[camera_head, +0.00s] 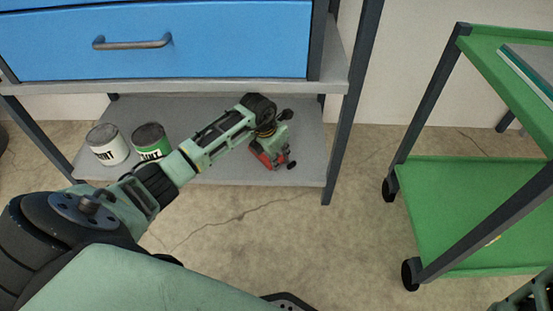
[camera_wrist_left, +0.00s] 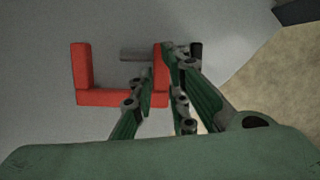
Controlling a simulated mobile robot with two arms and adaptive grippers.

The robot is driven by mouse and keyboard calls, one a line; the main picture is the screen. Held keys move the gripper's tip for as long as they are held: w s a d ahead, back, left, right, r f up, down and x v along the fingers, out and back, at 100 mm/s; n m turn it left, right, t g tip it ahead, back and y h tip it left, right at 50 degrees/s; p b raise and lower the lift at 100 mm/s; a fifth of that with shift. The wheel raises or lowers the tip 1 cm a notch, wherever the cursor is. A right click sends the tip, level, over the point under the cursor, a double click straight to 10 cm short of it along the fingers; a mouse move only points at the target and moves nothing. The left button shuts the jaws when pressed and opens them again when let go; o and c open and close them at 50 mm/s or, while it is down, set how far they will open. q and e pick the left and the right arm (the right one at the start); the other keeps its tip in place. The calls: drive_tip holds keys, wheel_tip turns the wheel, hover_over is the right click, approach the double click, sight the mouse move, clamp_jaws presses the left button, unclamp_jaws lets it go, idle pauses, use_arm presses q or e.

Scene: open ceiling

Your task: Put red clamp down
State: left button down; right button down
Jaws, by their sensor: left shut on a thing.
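The red clamp (camera_head: 266,160) is at the grey lower shelf of the blue-drawer workbench, near the shelf's right front part. In the left wrist view the clamp (camera_wrist_left: 110,97) is a red C-shaped frame with a grey screw bar, over the grey shelf surface. My left gripper (camera_head: 275,150) reaches in under the drawer and is shut on the clamp; its fingers (camera_wrist_left: 160,65) close on the clamp's right arm. I cannot tell whether the clamp touches the shelf. Part of the clamp is hidden behind the fingers.
Two paint cans, one white (camera_head: 108,150) and one green (camera_head: 150,143), stand on the shelf (camera_head: 310,165) to the left, beside my arm. The blue drawer (camera_head: 200,40) is above. A workbench leg (camera_head: 345,120) stands to the right. A green cart (camera_head: 445,205) stands further right.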

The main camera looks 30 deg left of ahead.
use_arm(q)
drive_tip(key=c, duration=1.7)
unclamp_jaws()
drive_tip(key=shift+o, duration=0.2)
drive_tip(key=shift+r, duration=0.1)
